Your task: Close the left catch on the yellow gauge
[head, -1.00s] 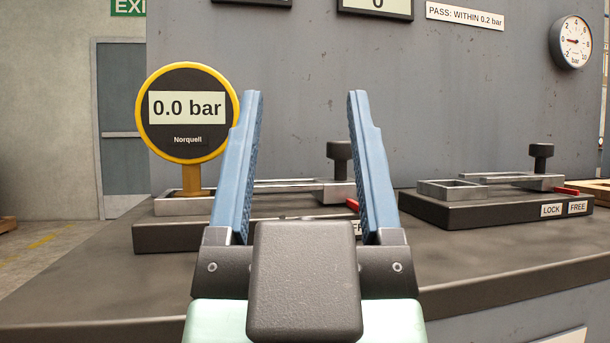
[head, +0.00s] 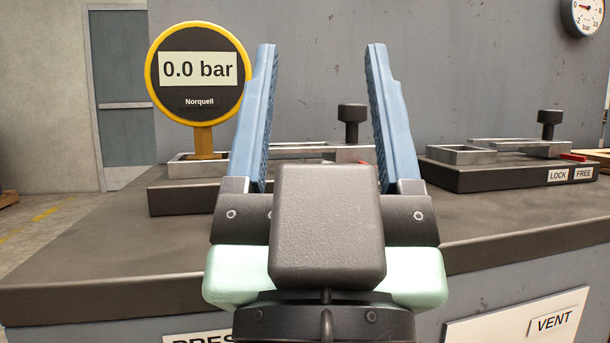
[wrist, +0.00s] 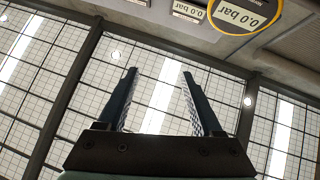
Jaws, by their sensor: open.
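The yellow-rimmed gauge (head: 200,103) stands upright on a yellow post at the left in the head view and reads 0.0 bar. Its post sits in a metal cradle (head: 185,166) on a dark base block. The left catch, a metal bar with a black knob (head: 351,115), stands behind my fingers; its middle and label are largely hidden. My gripper (head: 319,52) is open and empty, fingers pointing up, in front of the bench fixture and right of the gauge. The wrist view shows my open fingers (wrist: 160,72) against ceiling windows, with the gauge (wrist: 243,14) at top right.
A second fixture (head: 510,175) with an empty cradle, black knob and LOCK and FREE labels stands on the right. The bench top (head: 90,245) is clear at the front left. A grey panel rises behind. A dial gauge (head: 583,12) hangs at upper right.

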